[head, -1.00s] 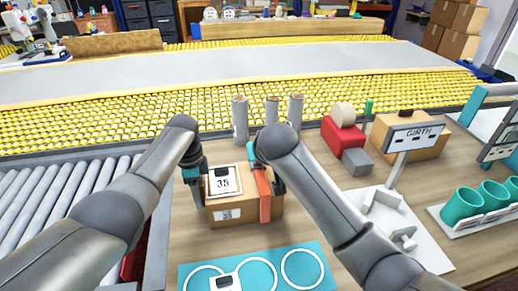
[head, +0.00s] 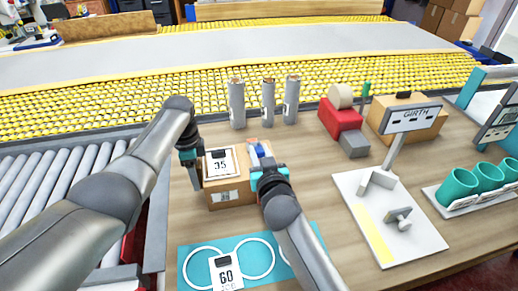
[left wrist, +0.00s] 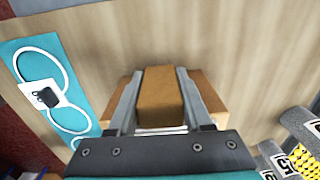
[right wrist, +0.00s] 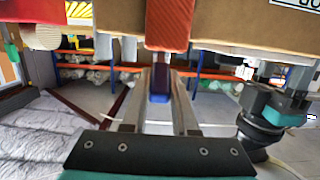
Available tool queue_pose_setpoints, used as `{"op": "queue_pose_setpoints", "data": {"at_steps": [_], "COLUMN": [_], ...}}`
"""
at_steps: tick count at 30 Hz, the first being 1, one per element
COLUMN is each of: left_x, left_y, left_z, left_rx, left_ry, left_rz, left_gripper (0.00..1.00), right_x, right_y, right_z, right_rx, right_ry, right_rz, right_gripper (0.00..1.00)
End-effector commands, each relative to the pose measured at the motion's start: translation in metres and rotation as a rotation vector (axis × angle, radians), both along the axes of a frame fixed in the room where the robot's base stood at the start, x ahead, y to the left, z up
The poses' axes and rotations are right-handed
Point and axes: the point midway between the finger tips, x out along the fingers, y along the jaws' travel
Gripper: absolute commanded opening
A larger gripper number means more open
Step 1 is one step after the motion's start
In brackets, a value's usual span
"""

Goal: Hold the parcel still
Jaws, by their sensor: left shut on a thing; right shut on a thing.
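The parcel is a brown cardboard box (head: 229,191) with a white card reading 35 (head: 220,163) on top, standing on the wooden table. My left gripper (head: 196,178) is at its left side; in the left wrist view its fingers (left wrist: 157,76) are shut on the brown parcel. An orange strap (head: 253,160) lies over the parcel and shows in the right wrist view (right wrist: 169,25). My right gripper (head: 262,168) is at the parcel's right side, shut on a small dark blue piece (right wrist: 160,84) below the strap.
A teal mat (head: 185,271) with white rings and a card reading 60 (head: 227,272) lies in front. Three grey rolls (head: 268,103), a red block (head: 340,119) and a cardboard box (head: 425,125) stand behind. A white GIRTH stand (head: 395,240) is at right.

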Motion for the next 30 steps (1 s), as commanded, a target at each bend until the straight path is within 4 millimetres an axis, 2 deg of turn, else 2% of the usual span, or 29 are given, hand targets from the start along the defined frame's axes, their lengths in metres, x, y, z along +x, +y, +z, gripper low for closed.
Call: {"op": "queue_pose_setpoints", "data": {"at_steps": [18, 19, 26, 30], "left_x": [-0.0014, -0.0014, -0.0013, -0.0014], "left_y": [-0.0001, 0.0000, 0.0002, 0.0003], "left_z": [-0.0008, -0.0008, -0.0008, -0.0009], "left_rx": [0.001, 0.001, 0.001, 0.002], "left_ry": [0.005, 0.005, 0.005, 0.005], "left_rz": [-0.004, -0.004, -0.003, -0.002], "left_gripper": [0.00, 0.00, 0.00, 0.00], "right_x": [-0.0013, -0.0013, -0.0015, -0.0016], "right_y": [-0.0015, -0.0014, -0.0008, -0.0005], "right_z": [-0.0021, -0.0021, -0.0019, -0.0019], "right_rx": [-0.002, -0.002, -0.001, 0.000], "right_ry": [-0.027, -0.027, -0.026, -0.026], "right_rz": [-0.001, -0.001, 0.000, 0.001], "right_gripper": [0.00, 0.29, 0.55, 0.57]}}
